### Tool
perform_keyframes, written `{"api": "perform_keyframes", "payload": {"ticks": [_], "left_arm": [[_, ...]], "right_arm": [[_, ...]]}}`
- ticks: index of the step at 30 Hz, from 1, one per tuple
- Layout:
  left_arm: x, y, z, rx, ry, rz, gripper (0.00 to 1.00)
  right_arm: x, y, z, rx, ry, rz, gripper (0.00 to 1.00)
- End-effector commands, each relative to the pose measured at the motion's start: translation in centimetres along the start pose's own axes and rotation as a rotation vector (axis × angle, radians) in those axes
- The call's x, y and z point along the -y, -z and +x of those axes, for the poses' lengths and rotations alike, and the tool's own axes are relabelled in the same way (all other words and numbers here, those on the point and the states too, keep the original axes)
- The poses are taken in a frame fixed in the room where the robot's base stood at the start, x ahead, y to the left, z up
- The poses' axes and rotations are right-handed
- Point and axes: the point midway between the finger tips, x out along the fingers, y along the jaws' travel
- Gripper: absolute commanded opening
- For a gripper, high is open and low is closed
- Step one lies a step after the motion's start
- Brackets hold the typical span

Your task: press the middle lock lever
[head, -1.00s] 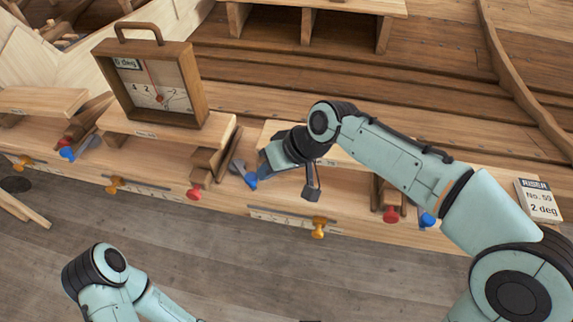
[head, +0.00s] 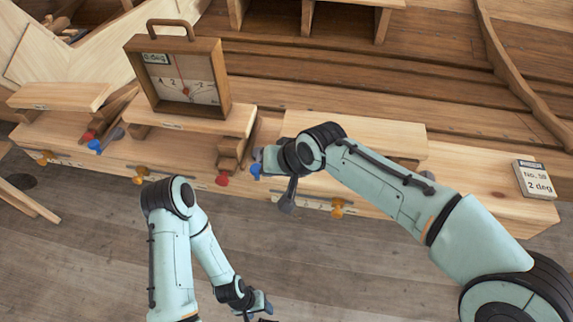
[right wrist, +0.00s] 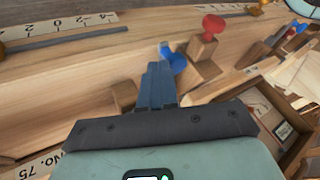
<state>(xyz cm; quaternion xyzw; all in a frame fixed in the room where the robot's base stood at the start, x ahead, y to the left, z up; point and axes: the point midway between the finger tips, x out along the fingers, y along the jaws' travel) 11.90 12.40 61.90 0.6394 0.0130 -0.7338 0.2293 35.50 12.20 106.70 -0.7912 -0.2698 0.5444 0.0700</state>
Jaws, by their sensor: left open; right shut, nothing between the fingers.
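The middle lock lever is blue (head: 255,171) and sits on the bench front, right of a red knob (head: 222,179). My right gripper (head: 268,160) is shut and empty, right at this lever. In the right wrist view the closed fingers (right wrist: 158,80) point at the blue lever (right wrist: 174,60), which shows just beyond their tips and partly behind them. I cannot tell whether they touch. My left gripper (head: 257,308) is low at the bottom edge, over the floor and away from the levers; it is small in view and open.
A wooden dial gauge (head: 180,80) stands on a plank left of the middle lever. Another blue lever (head: 96,146) sits further left. Yellow knobs (head: 140,175) line scales on the bench front. A "No. 59, 2 deg" block (head: 537,178) lies at right. The floor in front is clear.

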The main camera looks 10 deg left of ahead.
Motion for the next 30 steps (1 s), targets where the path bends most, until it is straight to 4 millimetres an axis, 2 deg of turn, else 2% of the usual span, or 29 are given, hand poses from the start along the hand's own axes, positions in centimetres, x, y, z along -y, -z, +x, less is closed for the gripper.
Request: {"api": "perform_keyframes", "payload": {"ticks": [3, 10, 30], "left_arm": [[0.1, 0.0, 0.1, 0.001, 0.0, 0.0, 0.6], [0.1, -0.1, 0.2, 0.001, 0.0, 0.0, 0.6], [0.1, -0.1, 0.2, 0.002, 0.0, 0.0, 0.6]], "right_arm": [[0.9, -0.3, 0.4, 0.004, 0.004, -0.008, 0.0], [1.8, -0.5, 0.7, 0.004, 0.003, -0.008, 0.0], [2.4, -0.7, 1.0, 0.008, 0.004, -0.009, 0.0]]}}
